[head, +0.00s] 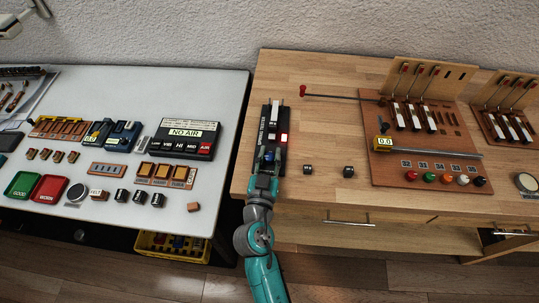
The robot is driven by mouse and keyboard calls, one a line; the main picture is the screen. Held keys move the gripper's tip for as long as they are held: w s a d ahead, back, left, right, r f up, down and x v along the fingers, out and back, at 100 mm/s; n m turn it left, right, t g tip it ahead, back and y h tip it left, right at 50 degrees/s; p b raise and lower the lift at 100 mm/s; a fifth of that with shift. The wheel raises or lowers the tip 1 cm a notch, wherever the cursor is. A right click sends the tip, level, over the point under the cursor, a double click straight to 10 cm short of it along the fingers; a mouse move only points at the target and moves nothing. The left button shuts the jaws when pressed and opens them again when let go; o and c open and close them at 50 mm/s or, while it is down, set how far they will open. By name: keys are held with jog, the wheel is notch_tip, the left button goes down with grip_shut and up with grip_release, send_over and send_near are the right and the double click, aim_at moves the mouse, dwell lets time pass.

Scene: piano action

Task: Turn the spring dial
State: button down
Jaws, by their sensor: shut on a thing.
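My teal arm reaches up from the bottom to the left part of the wooden table. My gripper (267,160) is at the near end of a long dark device (264,125) with white lettering along its side and a white and a red part on its right. The gripper is shut on a small part there. The part is mostly hidden by the gripper, and I cannot tell whether it is the spring dial. No dial face is clear on the device at this size.
The wooden table (330,200) carries two small dark weights (308,169) and a brown board (400,172) with several keys and colored knobs. A red-tipped rod (340,97) lies behind. The white table (225,95) at left is crowded; a gap separates the tables.

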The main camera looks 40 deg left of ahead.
jog(key=c, duration=0.8)
grip_release()
jog(key=shift+c, duration=0.2)
jog(key=shift+v, duration=3.75)
jog(key=shift+f, duration=0.1)
